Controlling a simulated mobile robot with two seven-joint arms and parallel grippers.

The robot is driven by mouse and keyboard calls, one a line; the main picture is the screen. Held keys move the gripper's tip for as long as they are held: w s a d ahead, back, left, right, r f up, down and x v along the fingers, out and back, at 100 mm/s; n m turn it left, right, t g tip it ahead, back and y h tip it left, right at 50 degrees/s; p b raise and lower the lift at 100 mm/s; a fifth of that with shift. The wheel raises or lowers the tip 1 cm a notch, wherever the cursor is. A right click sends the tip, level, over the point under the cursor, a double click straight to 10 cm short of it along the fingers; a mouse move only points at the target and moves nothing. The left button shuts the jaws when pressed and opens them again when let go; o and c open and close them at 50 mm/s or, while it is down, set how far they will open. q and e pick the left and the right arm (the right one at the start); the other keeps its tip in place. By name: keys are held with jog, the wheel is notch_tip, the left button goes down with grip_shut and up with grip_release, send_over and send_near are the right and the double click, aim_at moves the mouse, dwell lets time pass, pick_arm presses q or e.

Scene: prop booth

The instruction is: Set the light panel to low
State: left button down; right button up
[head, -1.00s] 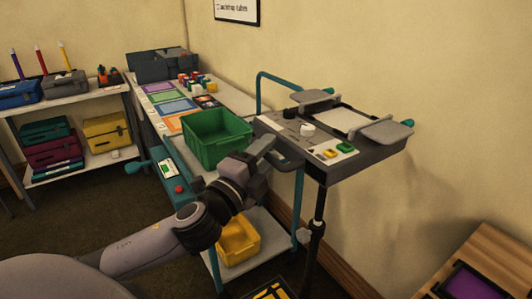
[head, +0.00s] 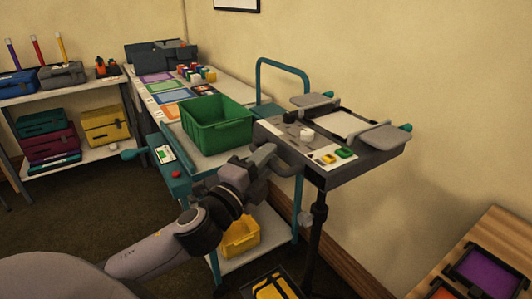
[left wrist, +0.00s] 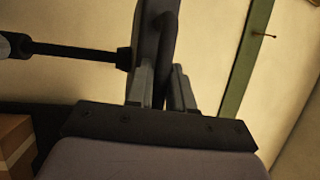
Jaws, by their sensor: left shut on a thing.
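The light panel (head: 360,158) is a dark flat box with grey side flaps, a white knob (head: 306,135), and yellow and green buttons on its near edge. It sits atop a black telescoping stand pole (head: 315,215), with only a short thin section showing above the collar. My left gripper (head: 268,160) is at the panel's left front side, shut on its dark handle (head: 290,168). In the left wrist view the handle (left wrist: 168,55) runs between the fingers (left wrist: 160,88). My right gripper is not in view.
A teal cart holding a green tub (head: 217,125) stands close left of the panel, with a yellow bin (head: 240,235) below. A wooden table (head: 480,270) is at the lower right. The wall is close behind the panel.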

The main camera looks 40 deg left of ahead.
pick_arm(q)
notch_tip(320, 180, down, 8)
jog(key=b, duration=0.5)
jog(key=shift+f, duration=0.25)
jog(key=c, duration=1.1)
grip_release()
jog(key=shift+r, duration=0.2)
